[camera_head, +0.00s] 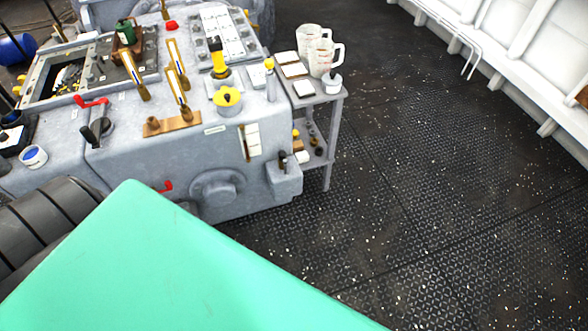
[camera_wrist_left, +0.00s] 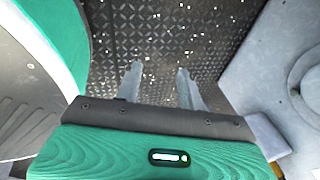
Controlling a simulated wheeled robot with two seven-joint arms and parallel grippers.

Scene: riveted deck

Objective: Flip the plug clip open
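A grey machine housing (camera_head: 150,160) fills the left part of the head view. On its top sit a yellow cap (camera_head: 228,96) with a dark centre and a yellow and black fitting (camera_head: 220,65) on a light plate. I cannot tell for certain which part is the plug clip or whether it is open. My left gripper (camera_wrist_left: 160,86) shows in the left wrist view with its two fingers apart and nothing between them. It points over dark patterned floor (camera_wrist_left: 165,35), with a grey surface (camera_wrist_left: 265,90) to its right. My right gripper is in neither view.
Brass levers (camera_head: 180,92) and red handles (camera_head: 92,101) stand up from the housing. A small grey stand (camera_head: 318,96) beside it holds white jugs (camera_head: 324,55). The dark deck (camera_head: 430,190) to the right is clear, up to a white ribbed wall (camera_head: 530,50).

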